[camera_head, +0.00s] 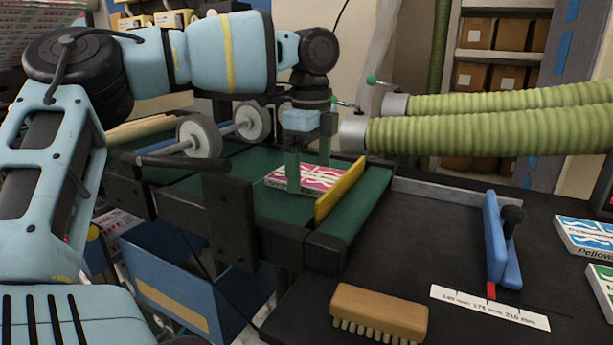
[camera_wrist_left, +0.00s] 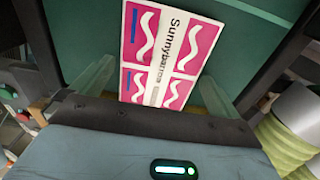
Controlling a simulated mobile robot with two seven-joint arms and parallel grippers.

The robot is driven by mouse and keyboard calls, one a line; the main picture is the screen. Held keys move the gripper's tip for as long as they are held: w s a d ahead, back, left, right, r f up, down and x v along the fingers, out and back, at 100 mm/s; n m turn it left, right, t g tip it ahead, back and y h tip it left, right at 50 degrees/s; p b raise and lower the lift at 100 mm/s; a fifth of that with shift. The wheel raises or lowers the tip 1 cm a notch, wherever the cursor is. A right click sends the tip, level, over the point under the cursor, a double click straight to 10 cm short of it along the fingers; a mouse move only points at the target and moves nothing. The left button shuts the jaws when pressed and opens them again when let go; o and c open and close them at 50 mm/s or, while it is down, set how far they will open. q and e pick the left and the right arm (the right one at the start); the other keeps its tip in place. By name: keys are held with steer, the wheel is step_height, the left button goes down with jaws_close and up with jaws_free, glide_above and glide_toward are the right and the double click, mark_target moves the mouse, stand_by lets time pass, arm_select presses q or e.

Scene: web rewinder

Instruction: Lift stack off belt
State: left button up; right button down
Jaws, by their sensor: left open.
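The stack (camera_head: 318,178) is a low pile with a pink and white printed top, lying on the green belt (camera_head: 359,205) behind a yellow bar. It also shows in the left wrist view (camera_wrist_left: 172,52), with the word "Sunnybarma" on it. My left gripper (camera_head: 308,178) points down at the stack, its two green fingers apart. In the left wrist view the fingers (camera_wrist_left: 155,80) stand on either side of the stack's near end. I cannot tell whether they touch it. My right gripper is not in view.
A yellow bar (camera_head: 340,190) stands across the belt beside the stack. White rollers (camera_head: 200,135) are behind left. On the dark table are a wooden brush (camera_head: 380,312), a blue stop (camera_head: 497,245), a ruler strip (camera_head: 489,306) and printed packs (camera_head: 585,238). Green hoses (camera_head: 480,130) cross behind.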

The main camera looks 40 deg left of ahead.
mark_target(311, 175)
arm_select(q)
steer(key=shift+f, duration=0.15)
steer(key=c, duration=0.9)
step_height(311, 175, up, 10)
steer(key=shift+r+b, duration=0.1)
steer(key=shift+b, duration=0.2)
